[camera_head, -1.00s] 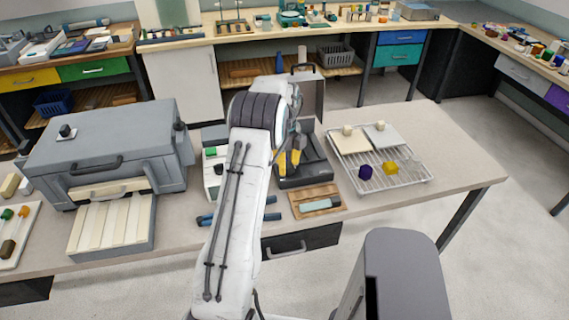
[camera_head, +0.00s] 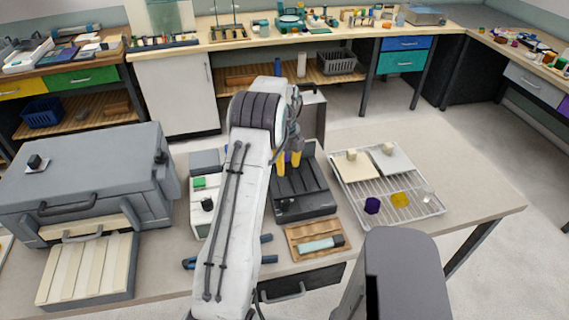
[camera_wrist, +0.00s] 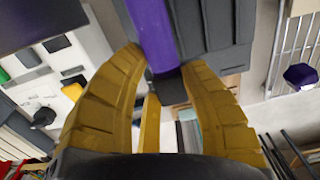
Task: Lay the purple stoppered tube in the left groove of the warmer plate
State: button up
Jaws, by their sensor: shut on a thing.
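My gripper (camera_wrist: 155,105) is shut on the purple tube (camera_wrist: 152,35), which runs up and out of the wrist view with a dark end piece between the yellow fingers. In the head view my gripper (camera_head: 289,162) is over the far part of a dark grey plate (camera_head: 305,205), apparently the warmer plate. The plate also shows in the wrist view (camera_wrist: 215,28), behind the tube. The tube hides part of it there, so I cannot tell which groove it lines up with, or whether it touches. In the head view my arm hides the tube.
A white box with a green button (camera_head: 199,183) stands left of the plate, and a wooden tray (camera_head: 318,241) in front. A wire rack (camera_head: 420,215) with purple, yellow and clear pieces is at right. A grey oven (camera_head: 90,185) fills the left. The table's right end is clear.

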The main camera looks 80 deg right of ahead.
aim_at(284, 187)
jog(key=shift+f+b, duration=2.65)
jog(key=shift+f, duration=1.2)
jog(key=shift+f, duration=0.25)
jog(key=o, duration=1.2)
jog(key=shift+c, duration=0.2)
jog(key=shift+r, duration=3.75)
jog(key=shift+s, duration=0.15)
